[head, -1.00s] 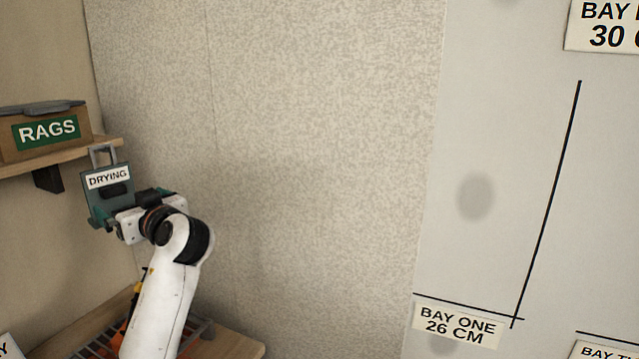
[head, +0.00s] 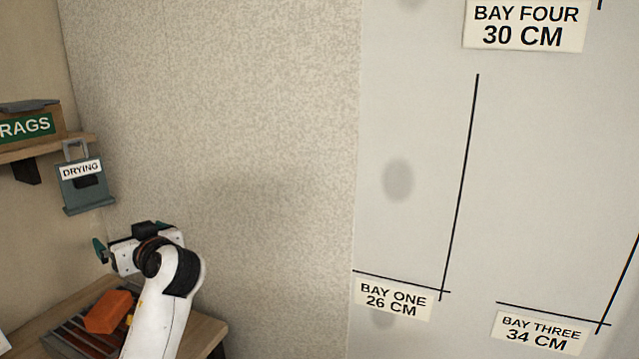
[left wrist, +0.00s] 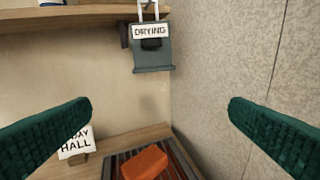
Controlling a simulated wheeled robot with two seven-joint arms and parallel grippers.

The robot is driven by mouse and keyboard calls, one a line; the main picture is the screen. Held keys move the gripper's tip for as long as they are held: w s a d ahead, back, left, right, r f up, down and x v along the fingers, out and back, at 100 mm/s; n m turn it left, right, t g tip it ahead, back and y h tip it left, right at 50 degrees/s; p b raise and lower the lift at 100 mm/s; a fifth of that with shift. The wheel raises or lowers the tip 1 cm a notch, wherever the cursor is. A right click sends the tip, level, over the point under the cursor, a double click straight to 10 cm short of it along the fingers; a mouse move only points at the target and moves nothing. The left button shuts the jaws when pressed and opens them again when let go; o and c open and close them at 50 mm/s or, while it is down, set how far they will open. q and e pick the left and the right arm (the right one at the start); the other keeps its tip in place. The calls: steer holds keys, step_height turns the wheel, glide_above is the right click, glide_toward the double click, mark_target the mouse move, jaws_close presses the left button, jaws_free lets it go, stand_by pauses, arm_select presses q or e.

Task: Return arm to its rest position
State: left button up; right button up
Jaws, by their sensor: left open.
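My left gripper (head: 100,250) is at the lower left in the head view, below the hanging "DRYING" sign and apart from it. In the left wrist view its two green fingers (left wrist: 160,125) stand wide apart with nothing between them touching either one. My right gripper is not in view.
An orange block (head: 108,311) lies on a dark slatted rack (head: 66,338) on a wooden bench (head: 205,335) below the gripper. A wooden shelf (head: 60,146) bears the "RAGS" box (head: 28,127). The textured wall (head: 230,120) and marked bays (head: 400,225) stand to the right.

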arm_select(q)
steer(key=s+d+f+m+g+h, duration=0.1)
steer(key=s+d+f+m+h, duration=0.1)
steer(key=s+f, duration=0.45)
steer(key=s+d+f+m+g+h, duration=0.1)
steer(key=s+d+f+m+h, duration=0.15)
steer(key=f, duration=0.75)
steer(key=s+d+f+m+g+h, duration=0.1)
steer(key=s+d+f+m+h, duration=0.1)
steer(key=s+f, duration=0.45)
steer(key=s+d+f+m+g+h, duration=0.2)
steer(key=s+d+f+h, duration=0.3)
steer(key=s, duration=0.6)
steer(key=s+d+f+m+g+h, duration=0.1)
steer(key=s+d+f+m+g, duration=0.2)
steer(key=s+f, duration=0.6)
steer(key=s+f+p, duration=0.1)
steer(key=s+f, duration=0.1)
steer(key=f, duration=0.9)
steer(key=s+f+p, duration=0.2)
steer(key=f, duration=0.9)
steer(key=s+a+f+g+p, duration=0.1)
steer(key=s+a+f+g, duration=0.1)
steer(key=s+f, duration=1.1)
steer(key=s, duration=0.2)
steer(key=shift+s+a+p, duration=0.3)
steer(key=shift+s+a, duration=0.05)
steer(key=shift+a, duration=0.05)
